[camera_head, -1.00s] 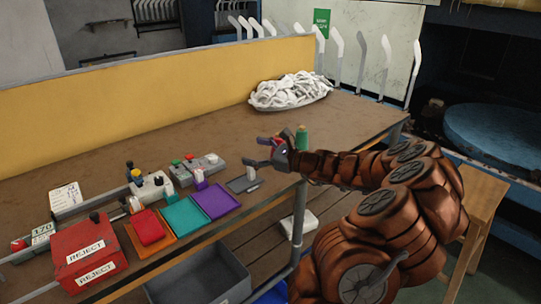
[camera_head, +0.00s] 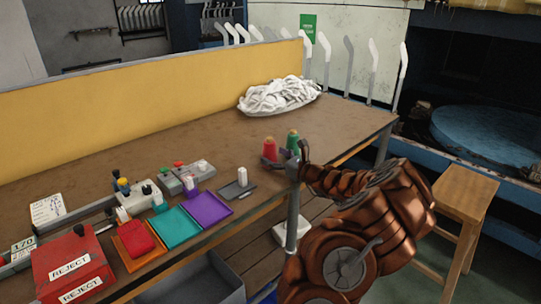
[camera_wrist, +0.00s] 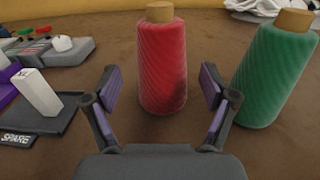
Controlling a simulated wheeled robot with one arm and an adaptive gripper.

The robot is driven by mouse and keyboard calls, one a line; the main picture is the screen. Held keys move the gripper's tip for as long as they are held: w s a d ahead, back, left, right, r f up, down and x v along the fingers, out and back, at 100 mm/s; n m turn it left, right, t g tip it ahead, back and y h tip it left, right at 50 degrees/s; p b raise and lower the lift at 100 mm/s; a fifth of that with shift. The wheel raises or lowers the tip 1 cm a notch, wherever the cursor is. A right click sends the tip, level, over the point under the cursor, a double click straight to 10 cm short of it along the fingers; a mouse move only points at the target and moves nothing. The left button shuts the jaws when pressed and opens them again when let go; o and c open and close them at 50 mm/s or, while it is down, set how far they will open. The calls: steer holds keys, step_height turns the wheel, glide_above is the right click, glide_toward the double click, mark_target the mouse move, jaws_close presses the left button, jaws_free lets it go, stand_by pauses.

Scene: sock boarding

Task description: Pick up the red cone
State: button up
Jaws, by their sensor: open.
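The red cone (camera_head: 269,149) stands upright on the brown table near its front right edge. In the wrist view the red cone (camera_wrist: 162,62) is a thread cone with a tan top, centred ahead of my gripper (camera_wrist: 160,100). My gripper is open, with one finger to each side of the cone's lower part as seen from the wrist; I cannot tell whether the fingers reach around it. In the head view my gripper (camera_head: 283,160) is just in front of the cone, partly hidden by my arm.
A green cone (camera_wrist: 274,68) stands close to the right of the red one, also in the head view (camera_head: 292,143). A dark tray (camera_head: 230,193) with a white block (camera_head: 242,176) lies to the left. A pile of white socks (camera_head: 277,97) is behind.

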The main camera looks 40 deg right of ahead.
steer(key=shift+w+d, duration=0.1)
steer(key=shift+w, duration=1.15)
steer(key=c, duration=1.3)
